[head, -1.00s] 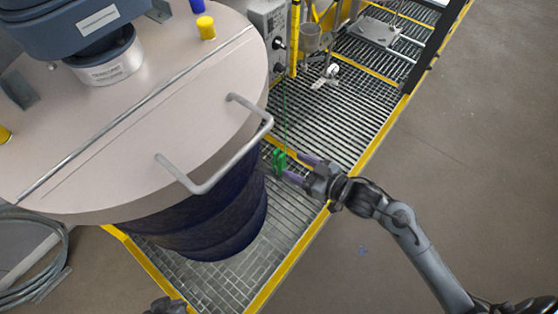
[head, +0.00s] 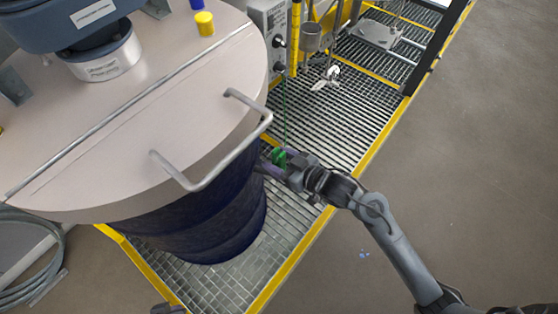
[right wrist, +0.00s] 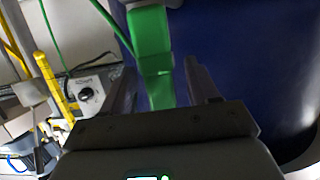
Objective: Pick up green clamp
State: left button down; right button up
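The green clamp (head: 279,158) hangs on a green cable beside the dark blue drum (head: 215,215) in the head view. In the right wrist view the green clamp (right wrist: 152,55) stands between the two fingers of my right gripper (right wrist: 160,85), with a visible gap to the right finger. My right gripper (head: 271,164) is open around the clamp, close to the drum wall. In the head view it partly hides the clamp. Of my left arm, only a dark piece shows at the bottom edge of the head view; its fingers are not visible.
The drum's pale lid (head: 130,130) has a metal handle (head: 205,180) jutting out near the clamp. A grey control box (head: 270,30) stands behind. Metal grating (head: 335,120) with a yellow edge lies below. Open floor (head: 480,150) is to the right.

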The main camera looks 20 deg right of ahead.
aim_at(279, 151)
jog(key=c, duration=1)
jog(key=shift+r, duration=0.1)
jog(key=shift+r+p, duration=0.45)
jog(key=shift+r, duration=0.45)
notch_tip(279, 151, up, 2)
jog(key=shift+r+p, duration=0.25)
jog(key=shift+p, duration=0.3)
jog(key=s+d+r+p, duration=0.2)
jog(key=s+r+p, duration=0.1)
jog(key=r, duration=0.1)
jog(key=s+d+r+p, duration=0.2)
jog(key=s+r+p, duration=0.1)
jog(key=s+d+r+p, duration=0.3)
jog(key=r, duration=0.1)
jog(key=shift+d+r+p, duration=0.1)
jog(key=shift+r+p, duration=0.2)
jog(key=shift+s, duration=0.15)
